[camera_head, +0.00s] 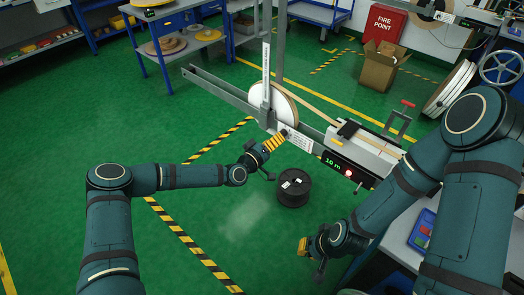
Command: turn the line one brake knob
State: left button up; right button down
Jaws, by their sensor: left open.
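My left gripper (277,150) is open beside the payoff frame, its yellow finger pads close to the lower front of the white reel (286,108). A small dark part, possibly the brake knob (284,132), shows at the fingertips; it is too small to identify, and I cannot tell whether the gripper touches it. A white label plate (298,141) is just right of the fingertips. My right gripper (309,255) hangs low in front of the bench, away from the frame; whether its fingers are open is unclear.
A black spool (294,188) stands on the green floor below my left gripper. A grey unit with a "10 m" display (333,162) sits right of the reel. A white bench (400,222) is at the right. The floor at left is clear.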

pick_arm(q)
jog(key=v, duration=0.8)
jog(key=shift+s, duration=0.15)
jog(key=s+d+f+m+g+y, duration=0.1)
jog(key=s+d+f+m+g, duration=0.2)
jog(key=s, duration=0.4)
jog(key=s+d+f+g+y, duration=0.1)
jog(key=s+d+f+g, duration=0.1)
jog(key=s+f+g, duration=0.5)
jog(key=s+a+g+y, duration=0.2)
jog(key=s+a+y, duration=0.2)
jog(key=s+a, duration=0.4)
jog(key=s, duration=0.4)
jog(key=shift+s+r+n+g, duration=0.25)
jog(key=shift+s+n+g, duration=0.05)
jog(key=shift+n+g, duration=0.1)
jog(key=shift+c, duration=1.1)
jog(key=shift+s, duration=0.1)
